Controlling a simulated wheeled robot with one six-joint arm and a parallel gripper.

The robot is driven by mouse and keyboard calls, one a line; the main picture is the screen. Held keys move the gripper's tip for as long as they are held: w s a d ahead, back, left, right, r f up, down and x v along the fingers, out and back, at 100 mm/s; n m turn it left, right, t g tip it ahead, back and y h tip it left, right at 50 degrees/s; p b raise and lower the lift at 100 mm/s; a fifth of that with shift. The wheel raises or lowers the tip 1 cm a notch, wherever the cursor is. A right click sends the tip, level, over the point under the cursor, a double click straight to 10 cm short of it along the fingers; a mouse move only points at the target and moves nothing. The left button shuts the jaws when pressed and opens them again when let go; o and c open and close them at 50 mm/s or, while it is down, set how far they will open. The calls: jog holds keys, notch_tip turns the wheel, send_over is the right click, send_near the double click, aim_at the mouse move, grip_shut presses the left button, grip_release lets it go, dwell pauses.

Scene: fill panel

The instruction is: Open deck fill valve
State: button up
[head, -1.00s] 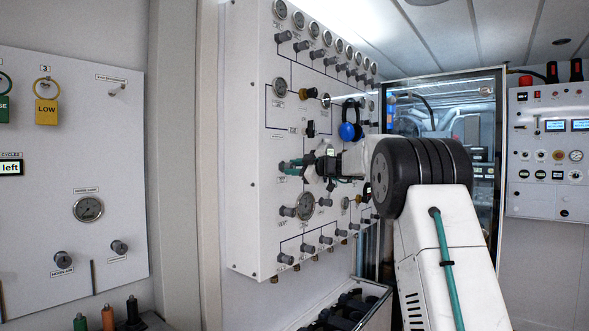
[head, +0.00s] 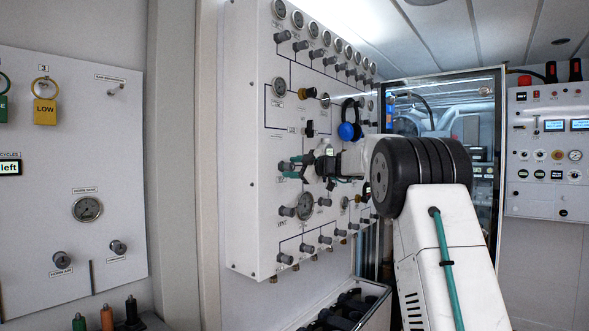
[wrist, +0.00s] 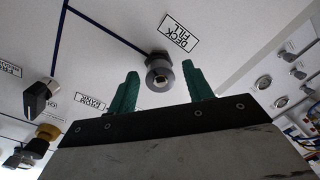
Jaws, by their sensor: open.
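The deck fill valve (wrist: 160,72) is a round grey knob on the white panel, beside a label reading DECK FILL. In the head view the knob (head: 285,166) sits at the left of the panel's middle row. My gripper (wrist: 160,87) is open, with its two teal fingers on either side of the knob in the wrist view. Nothing is held. In the head view my gripper (head: 294,167) is at the knob, its fingers spread. Whether the fingertips reach past the knob's face or touch it, I cannot tell.
The white fill panel (head: 250,200) carries several other knobs and gauges. A large gauge (head: 305,206) is just below my gripper. Blue-and-black headphones (head: 349,131) hang to its upper right. In the wrist view a black-handled valve (wrist: 41,96) is at the left.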

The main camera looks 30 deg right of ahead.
jog(key=v, duration=0.7)
jog(key=shift+s+d, duration=0.15)
jog(key=shift+s, duration=0.2)
